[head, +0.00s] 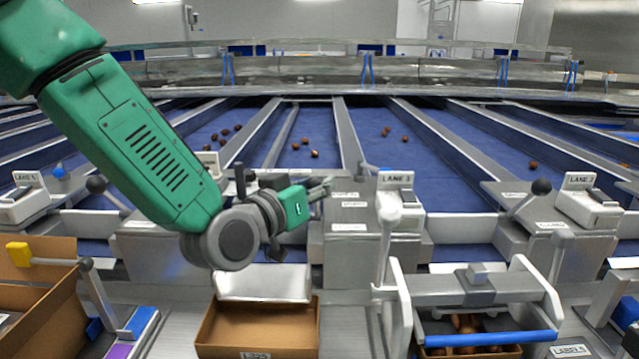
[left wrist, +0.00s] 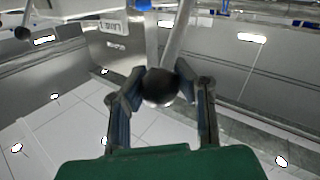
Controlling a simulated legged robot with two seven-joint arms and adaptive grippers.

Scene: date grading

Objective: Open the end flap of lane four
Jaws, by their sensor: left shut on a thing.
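My left gripper (head: 322,187) reaches in from the left, its fingers low over the metal housing (head: 345,205) beside the lane 3 sign (head: 395,180). In the left wrist view its two fingers (left wrist: 160,95) are closed around a dark ball knob (left wrist: 160,87) on a pale lever rod (left wrist: 175,45). The head view does not show this knob clearly. The sign (left wrist: 112,27) behind it in the wrist view is too blurred to read. The lane sign (head: 210,160) behind my left arm is mostly covered. My right gripper is out of view.
Other black-knobbed levers stand at left (head: 97,185) and right (head: 541,187). Blue belts (head: 300,135) carry scattered dates. A cardboard box (head: 258,335) sits below my wrist.

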